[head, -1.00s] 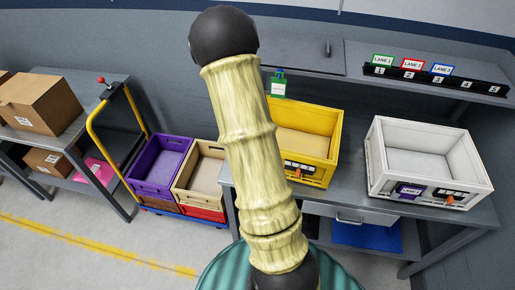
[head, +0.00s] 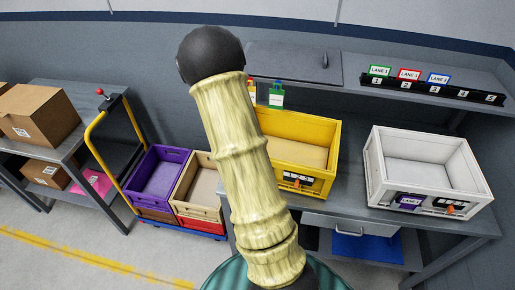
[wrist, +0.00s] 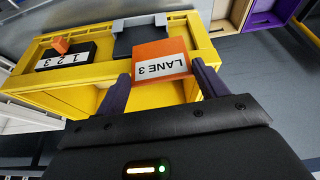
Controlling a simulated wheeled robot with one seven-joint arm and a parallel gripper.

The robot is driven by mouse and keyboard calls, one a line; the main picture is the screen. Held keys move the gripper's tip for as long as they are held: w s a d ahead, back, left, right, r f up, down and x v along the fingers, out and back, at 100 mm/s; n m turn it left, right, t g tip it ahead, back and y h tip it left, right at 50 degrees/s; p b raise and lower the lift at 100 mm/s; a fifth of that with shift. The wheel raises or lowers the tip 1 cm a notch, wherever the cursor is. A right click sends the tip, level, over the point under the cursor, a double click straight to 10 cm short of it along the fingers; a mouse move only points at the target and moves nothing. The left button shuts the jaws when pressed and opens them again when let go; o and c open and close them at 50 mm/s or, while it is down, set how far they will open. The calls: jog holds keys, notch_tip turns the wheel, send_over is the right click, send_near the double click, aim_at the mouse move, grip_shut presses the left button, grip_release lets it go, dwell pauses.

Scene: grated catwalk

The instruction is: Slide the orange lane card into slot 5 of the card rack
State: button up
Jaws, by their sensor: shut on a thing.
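The orange lane card (wrist: 160,60), labelled LANE 3, is between the two fingers of my gripper (wrist: 160,82) in the wrist view. My gripper is shut on it. The card is in front of the yellow crate's (wrist: 75,75) grey holder (wrist: 138,34); I cannot tell whether it still touches the holder. My gripper and the card are hidden in the head view. The card rack (head: 470,96) is a black strip on the shelf at the upper right, numbered 1 to 5. Green, red and blue cards stand at slots 1, 2 and 3. Slots 4 and 5 show no card.
The yellow crate (head: 318,130) and a white crate (head: 376,176) with a purple card (head: 409,202) stand on the workbench. Small bottles (head: 276,97) stand behind the yellow crate. A trolley with a purple bin (head: 142,196) is at the left. The air before the rack looks clear.

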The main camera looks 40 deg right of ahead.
jog(key=w+a+f+n+y+b, duration=0.1)
jog(key=a+f+n, duration=0.3)
jog(key=a+f, duration=0.3)
jog(key=w+a+f+n+t+y+b, duration=0.1)
jog(key=a+f+n, duration=0.4)
jog(key=a, duration=1)
notch_tip(320, 180, down, 4)
jog(key=shift+a+r+n+t+y, duration=0.2)
jog(key=shift+n+t+y, duration=0.1)
jog(key=shift+y, duration=0.5)
jog(key=shift+d, duration=0.1)
